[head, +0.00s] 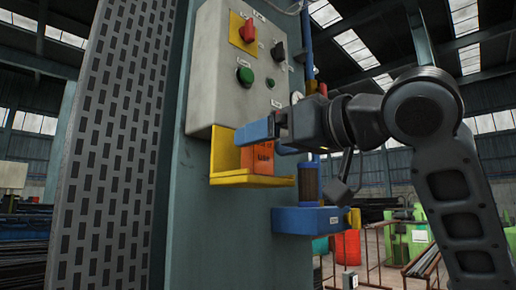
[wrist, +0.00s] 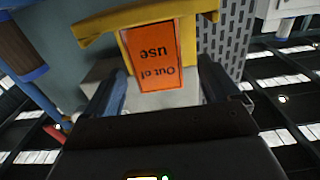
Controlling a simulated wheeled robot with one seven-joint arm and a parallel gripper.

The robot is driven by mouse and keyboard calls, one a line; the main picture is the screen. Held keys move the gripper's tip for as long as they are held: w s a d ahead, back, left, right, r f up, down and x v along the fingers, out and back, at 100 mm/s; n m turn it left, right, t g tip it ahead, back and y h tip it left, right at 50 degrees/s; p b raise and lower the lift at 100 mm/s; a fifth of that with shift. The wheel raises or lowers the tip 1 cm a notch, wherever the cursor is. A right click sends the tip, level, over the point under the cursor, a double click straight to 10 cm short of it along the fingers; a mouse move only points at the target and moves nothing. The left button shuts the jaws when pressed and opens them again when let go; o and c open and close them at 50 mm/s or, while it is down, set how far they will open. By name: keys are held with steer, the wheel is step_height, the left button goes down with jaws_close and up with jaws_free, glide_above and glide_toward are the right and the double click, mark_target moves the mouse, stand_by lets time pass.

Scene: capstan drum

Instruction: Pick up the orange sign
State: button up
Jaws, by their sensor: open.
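The orange sign (head: 257,157) with dark lettering stands in a yellow holder (head: 250,181) below the control box in the head view. In the wrist view the sign (wrist: 156,52) appears upside down and reads "Out of use", with the yellow holder (wrist: 188,9) around it. My gripper (head: 272,131) is in front of the sign and hides part of it in the head view. In the wrist view my gripper (wrist: 160,95) is open, with one finger on each side of the sign's lettered end. I cannot tell whether either finger touches it.
The grey control box (head: 225,100) with a red switch (head: 249,30), a green button (head: 245,76) and a black knob is just above. A blue shelf (head: 308,220) with a dark cylinder sticks out at the lower right. A perforated panel (head: 115,130) stands at the left.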

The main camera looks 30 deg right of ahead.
mark_target(264, 144)
steer(key=x, duration=0.3)
steer(key=shift+w+d+p, duration=0.1)
steer(key=shift+w+p, duration=0.1)
steer(key=shift+p, duration=0.1)
steer(key=shift+f, duration=0.1)
steer(key=c, duration=1.1)
